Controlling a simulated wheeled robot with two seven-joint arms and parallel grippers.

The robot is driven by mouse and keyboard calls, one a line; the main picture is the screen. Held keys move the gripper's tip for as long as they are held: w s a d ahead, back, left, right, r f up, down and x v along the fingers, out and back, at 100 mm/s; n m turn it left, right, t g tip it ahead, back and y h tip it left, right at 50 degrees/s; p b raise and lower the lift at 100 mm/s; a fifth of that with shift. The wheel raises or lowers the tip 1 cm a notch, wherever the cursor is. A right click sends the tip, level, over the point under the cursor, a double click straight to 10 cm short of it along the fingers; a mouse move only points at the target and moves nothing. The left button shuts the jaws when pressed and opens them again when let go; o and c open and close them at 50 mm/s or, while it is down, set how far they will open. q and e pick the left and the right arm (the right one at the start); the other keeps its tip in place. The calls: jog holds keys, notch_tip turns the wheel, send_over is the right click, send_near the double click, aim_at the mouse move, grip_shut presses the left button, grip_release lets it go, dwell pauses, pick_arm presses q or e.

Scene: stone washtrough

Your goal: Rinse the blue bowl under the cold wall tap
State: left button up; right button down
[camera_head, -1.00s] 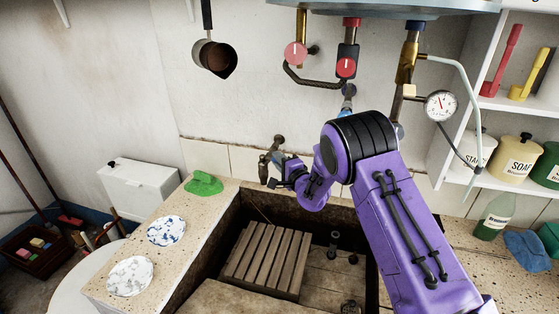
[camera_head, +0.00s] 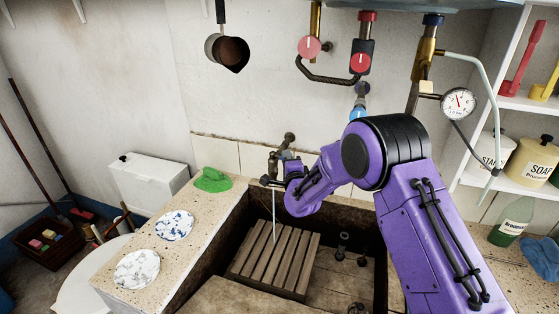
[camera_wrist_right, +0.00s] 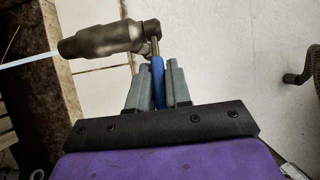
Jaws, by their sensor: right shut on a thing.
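The cold wall tap (camera_head: 281,157) is a dull metal tap on the wall above the stone trough; its body also shows in the right wrist view (camera_wrist_right: 100,40). A thin pale water stream (camera_head: 273,214) falls from it onto the slatted wooden rack in the trough. My right gripper (camera_head: 283,178) is at the tap; in the right wrist view its grey fingers (camera_wrist_right: 158,88) are shut on the tap's blue lever (camera_wrist_right: 158,80). A round white dish with blue patches (camera_head: 174,226), possibly the blue bowl, lies on the left ledge, away from the gripper. My left gripper is out of view.
The slatted rack (camera_head: 277,258) sits in the trough (camera_head: 352,213). A green object (camera_head: 213,180) and a grey-white dish (camera_head: 136,269) are on the left ledge. Red-knobbed valves (camera_head: 309,47), a gauge (camera_head: 458,103) and shelves are on the right. My right arm hides part of the trough.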

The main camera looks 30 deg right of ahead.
jog(key=shift+d+r+h, duration=0.15)
jog(key=shift+r+h, duration=0.1)
jog(key=shift+h, duration=0.05)
jog(key=c, duration=1.3)
grip_release()
jog(key=shift+o, duration=0.8)
jog(key=shift+s+d+f, duration=0.1)
jog(key=shift+s, duration=0.05)
jog(key=b+v, duration=0.3)
jog(key=v, duration=0.7)
jog(key=shift+s+b, duration=0.25)
jog(key=shift+b, duration=0.05)
